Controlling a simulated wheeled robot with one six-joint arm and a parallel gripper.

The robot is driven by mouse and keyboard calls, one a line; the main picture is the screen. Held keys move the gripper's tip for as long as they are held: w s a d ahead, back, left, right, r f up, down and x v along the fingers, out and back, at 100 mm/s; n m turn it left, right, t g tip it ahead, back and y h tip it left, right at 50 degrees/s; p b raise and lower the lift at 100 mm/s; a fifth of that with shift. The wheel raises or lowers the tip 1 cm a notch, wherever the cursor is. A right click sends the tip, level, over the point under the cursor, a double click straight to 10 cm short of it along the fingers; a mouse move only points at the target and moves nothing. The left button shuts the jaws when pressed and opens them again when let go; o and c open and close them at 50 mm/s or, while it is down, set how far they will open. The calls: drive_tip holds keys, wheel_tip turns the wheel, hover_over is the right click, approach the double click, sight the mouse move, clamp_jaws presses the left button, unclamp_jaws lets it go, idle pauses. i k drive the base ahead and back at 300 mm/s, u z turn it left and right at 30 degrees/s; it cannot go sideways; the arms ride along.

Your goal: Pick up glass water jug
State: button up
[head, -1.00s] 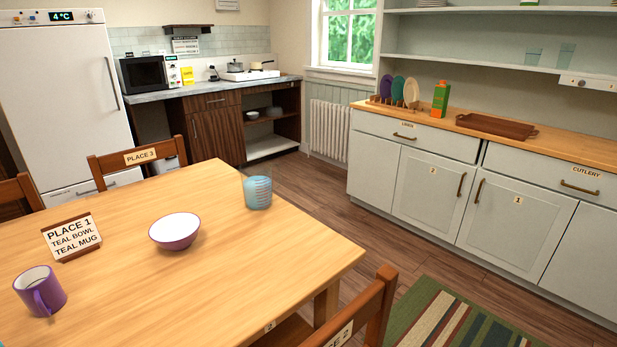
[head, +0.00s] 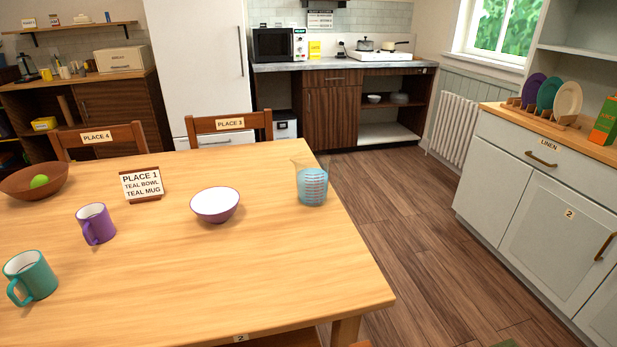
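A clear glass water jug (head: 312,186) with red measuring marks stands upright near the right edge of the wooden dining table (head: 200,275). Its lower part looks blue, as if filled with water. Nothing touches it. A white bowl with a purple outside (head: 215,206) stands to its left, apart from it. My gripper is not in view.
A purple mug (head: 97,225), a teal mug (head: 31,277), a PLACE 1 sign (head: 142,185) and a wooden bowl with a green ball (head: 22,183) share the table. Chairs (head: 230,127) stand behind it. Clear wooden floor (head: 400,230) lies between table and cabinets (head: 535,205).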

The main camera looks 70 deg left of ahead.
sight(311, 167)
drive_tip(key=u, duration=0.6)
drive_tip(key=i, duration=0.85)
drive_tip(key=u, duration=0.8)
